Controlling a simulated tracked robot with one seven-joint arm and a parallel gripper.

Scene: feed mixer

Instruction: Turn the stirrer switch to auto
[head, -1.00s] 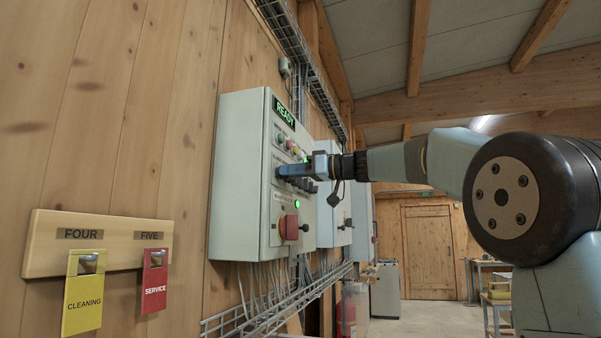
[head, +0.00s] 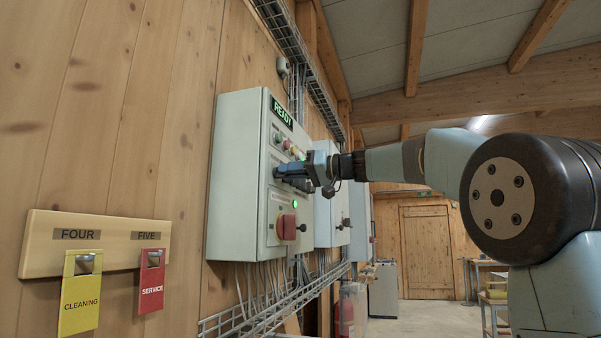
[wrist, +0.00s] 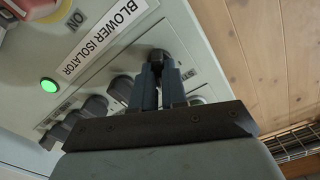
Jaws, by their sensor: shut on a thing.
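The grey control box (head: 235,180) on the wooden wall carries a row of black rotary switches. My gripper (head: 283,172) is at the box front in the head view and covers part of that row. In the wrist view my gripper (wrist: 159,75) has its blue fingers closed around a black knob (wrist: 160,57) at the end of the row.
A green READY display (head: 282,113) and coloured buttons sit above my gripper. A red isolator handle (head: 287,227) is below, near a lit green lamp (wrist: 48,85). CLEANING (head: 80,300) and SERVICE (head: 151,283) tags hang at left. Further boxes stand behind.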

